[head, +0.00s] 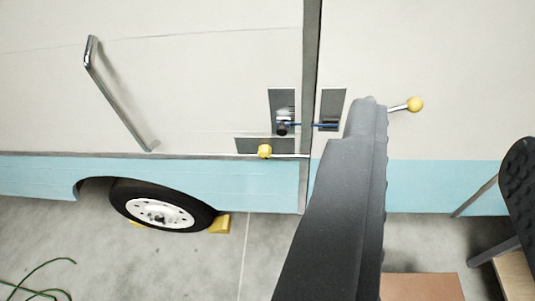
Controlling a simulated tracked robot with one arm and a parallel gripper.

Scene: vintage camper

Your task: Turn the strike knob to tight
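A small yellow knob (264,151) sits on a dark horizontal plate (244,145) at the camper's side, left of the vertical door seam. A second yellow ball (415,104) sits on a short metal lever that comes out from behind my gripper's left finger. I cannot tell from labels which is the strike knob; no marking for tight is readable. A latch with a blue rod (294,125) spans the seam between two dark plates. My gripper (442,122) appears open, with a wide gap between its large left finger and a dark textured finger at the right edge. It holds nothing visible.
A slanted metal grab handle (118,98) stands out from the cream wall at left. Below are a wheel (160,212) with a yellow chock (220,223), a green cord (40,264) on the concrete, a brown mat (421,287) and a wooden box (515,275).

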